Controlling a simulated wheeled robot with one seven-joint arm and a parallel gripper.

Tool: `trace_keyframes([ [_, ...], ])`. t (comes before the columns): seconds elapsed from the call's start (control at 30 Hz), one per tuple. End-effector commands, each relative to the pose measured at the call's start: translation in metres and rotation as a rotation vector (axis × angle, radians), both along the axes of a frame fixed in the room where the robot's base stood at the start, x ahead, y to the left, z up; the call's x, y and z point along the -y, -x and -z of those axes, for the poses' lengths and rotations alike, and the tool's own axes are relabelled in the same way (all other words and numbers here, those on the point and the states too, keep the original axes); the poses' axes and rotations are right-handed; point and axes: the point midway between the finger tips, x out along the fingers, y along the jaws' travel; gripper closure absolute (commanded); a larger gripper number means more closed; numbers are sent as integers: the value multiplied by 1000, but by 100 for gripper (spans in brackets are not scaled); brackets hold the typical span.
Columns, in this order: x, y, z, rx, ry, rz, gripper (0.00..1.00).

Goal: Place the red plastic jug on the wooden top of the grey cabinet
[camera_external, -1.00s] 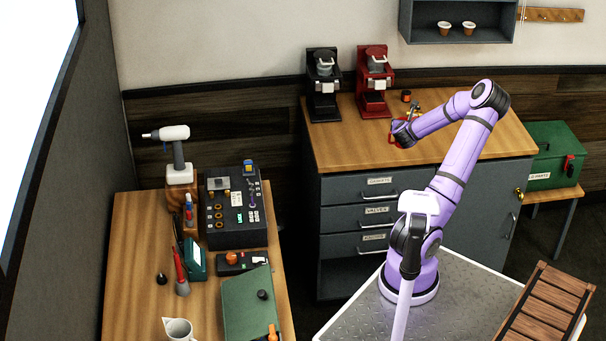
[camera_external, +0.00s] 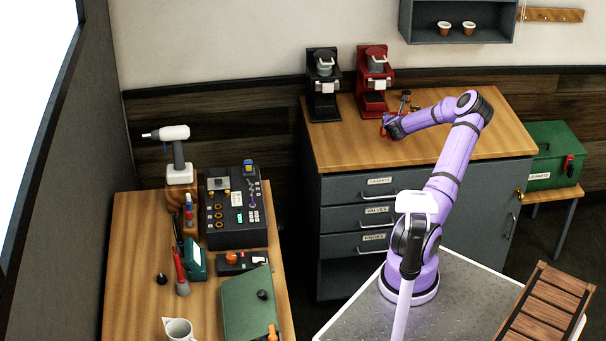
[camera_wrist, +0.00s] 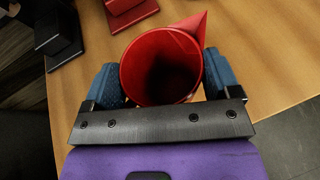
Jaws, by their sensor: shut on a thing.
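The red plastic jug (camera_wrist: 161,64) fills the middle of the wrist view, open mouth towards the camera, spout at upper right. My gripper (camera_wrist: 160,72) is shut on it, with a blue-padded finger on either side. In the external view my gripper (camera_external: 392,125) is over the wooden top (camera_external: 350,151) of the grey cabinet (camera_external: 337,189). Only a small red part of the jug (camera_external: 383,131) shows there. Whether its base touches the wood cannot be told.
A black brewer (camera_external: 323,85) and a red brewer (camera_external: 374,80) stand at the back left of the cabinet top. Small parts (camera_external: 406,99) lie behind my gripper. The front left and right of the top are clear. A green box (camera_external: 555,155) stands to the right.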

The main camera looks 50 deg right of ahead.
Motion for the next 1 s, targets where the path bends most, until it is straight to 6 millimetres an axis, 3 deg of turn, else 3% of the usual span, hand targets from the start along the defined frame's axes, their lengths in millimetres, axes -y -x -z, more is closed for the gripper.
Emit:
trace_keyframes([
  [0.37,22,-21,5,0,-1,0,57],
  [0.6,21,-20,37,0,-1,0,57],
  [0.97,21,-19,40,0,-1,1,57],
  [1.0,21,-19,41,0,-1,1,15],
])
